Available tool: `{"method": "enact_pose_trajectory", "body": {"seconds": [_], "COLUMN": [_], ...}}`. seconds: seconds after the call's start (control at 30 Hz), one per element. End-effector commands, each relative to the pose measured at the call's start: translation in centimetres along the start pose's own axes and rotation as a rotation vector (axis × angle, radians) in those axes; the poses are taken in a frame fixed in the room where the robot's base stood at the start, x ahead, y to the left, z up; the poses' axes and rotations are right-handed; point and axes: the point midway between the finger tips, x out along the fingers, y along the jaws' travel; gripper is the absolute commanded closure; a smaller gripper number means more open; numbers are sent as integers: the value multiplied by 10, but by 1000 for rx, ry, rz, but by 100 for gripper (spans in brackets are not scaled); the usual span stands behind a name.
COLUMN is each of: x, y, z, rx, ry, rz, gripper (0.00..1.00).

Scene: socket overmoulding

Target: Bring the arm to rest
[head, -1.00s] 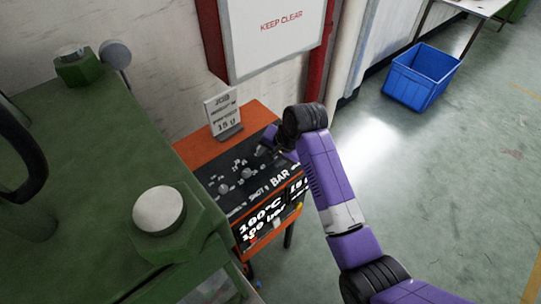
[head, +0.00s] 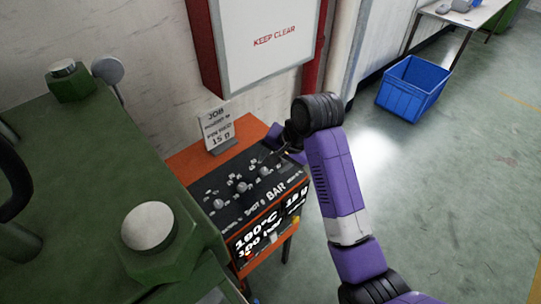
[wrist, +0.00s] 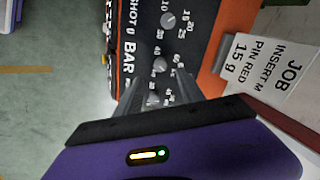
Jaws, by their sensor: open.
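My arm is purple with black joints and reaches from the lower right over a control panel in the head view. My gripper (head: 272,154) is partly hidden behind my wrist, above the right end of the panel. The black control panel (head: 225,200) has several grey knobs and lit readouts and sits on an orange stand (head: 189,160). Whether the fingertips touch a knob cannot be told for certain; they look apart from it.
A job card (head: 217,130) stands behind the panel. A white "KEEP CLEAR" cabinet (head: 265,55) hangs on the wall above. A green machine (head: 75,190) with large bolts fills the left. A blue crate (head: 413,88) lies on the floor at right, where open floor is clear.

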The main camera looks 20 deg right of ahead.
Motion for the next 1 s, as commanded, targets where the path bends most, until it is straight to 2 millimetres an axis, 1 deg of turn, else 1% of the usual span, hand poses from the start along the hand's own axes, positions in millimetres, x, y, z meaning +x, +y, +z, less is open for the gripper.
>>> {"method": "enact_pose_trajectory", "body": {"seconds": [0.27,0.37,0.43,0.5,0.6,0.67,0.77,0.87,1.0], "x": [0,-1,-9,-21,-29,-31,-33,-37,-45], "y": [-2,-15,-32,-50,-58,-57,-46,-28,3], "z": [-2,-15,-31,-48,-59,-60,-52,-38,-9], "rx": [-20,-68,-114,-168,-240,-282,-354,-420,-504], "ry": [7,63,139,237,366,440,563,677,813], "rz": [-7,-60,-123,-196,-277,-314,-364,-397,-421], "gripper": [54,54,54,54,54,54,54,54,54]}}
